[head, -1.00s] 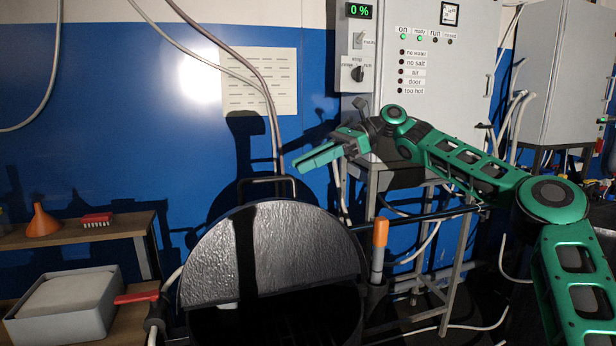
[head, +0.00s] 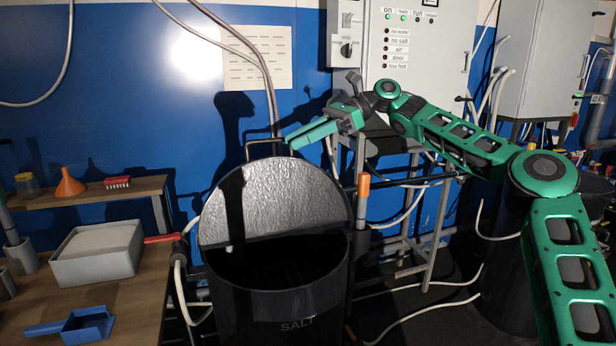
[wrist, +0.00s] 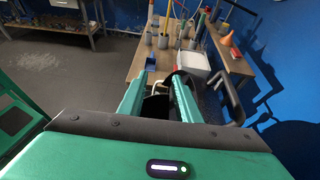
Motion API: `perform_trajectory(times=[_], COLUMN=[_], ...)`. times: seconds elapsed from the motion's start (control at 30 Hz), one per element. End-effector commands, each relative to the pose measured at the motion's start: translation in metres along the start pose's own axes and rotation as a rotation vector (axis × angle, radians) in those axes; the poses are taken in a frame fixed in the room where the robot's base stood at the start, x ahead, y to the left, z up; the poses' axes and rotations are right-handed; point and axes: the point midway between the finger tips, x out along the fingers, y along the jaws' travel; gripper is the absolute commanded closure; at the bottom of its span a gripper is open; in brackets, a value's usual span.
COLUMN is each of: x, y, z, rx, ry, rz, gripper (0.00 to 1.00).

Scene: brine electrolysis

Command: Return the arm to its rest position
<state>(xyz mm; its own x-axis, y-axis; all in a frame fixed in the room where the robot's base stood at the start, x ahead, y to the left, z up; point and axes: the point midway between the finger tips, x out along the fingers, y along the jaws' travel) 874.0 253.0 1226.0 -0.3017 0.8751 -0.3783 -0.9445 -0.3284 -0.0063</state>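My green arm is raised and bent at the right of the head view. My gripper (head: 313,134) points left, in front of the blue wall and above the rear of the salt bin. In the wrist view my gripper (wrist: 160,80) shows its two fingers apart, with a gap between them and nothing visibly held.
The black bin marked SALT (head: 290,290) stands open, its grey lid (head: 300,205) raised. The workbench (head: 150,290) at left holds a grey tray (head: 97,255), a blue scoop (head: 85,327) and an orange funnel (head: 69,184). A control cabinet (head: 430,60) is behind my arm.

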Motion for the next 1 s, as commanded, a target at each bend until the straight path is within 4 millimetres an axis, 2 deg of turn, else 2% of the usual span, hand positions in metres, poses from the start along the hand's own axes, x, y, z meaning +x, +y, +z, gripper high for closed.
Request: perform_trajectory(times=[0.03,0.43,0.57,0.67,0.83,1.0], x=[0.010,0.053,0.068,0.075,0.068,0.035], y=[0.005,0.033,0.048,0.064,0.098,0.137], z=[-0.001,-0.035,-0.057,-0.083,-0.135,-0.182], rx=[-0.019,-0.141,-0.194,-0.245,-0.325,-0.381], ry=[0.032,0.246,0.350,0.456,0.641,0.802], rz=[0.008,0.054,0.084,0.116,0.181,0.243], gripper=[0.69,0.69,0.69,0.69,0.69,0.69])
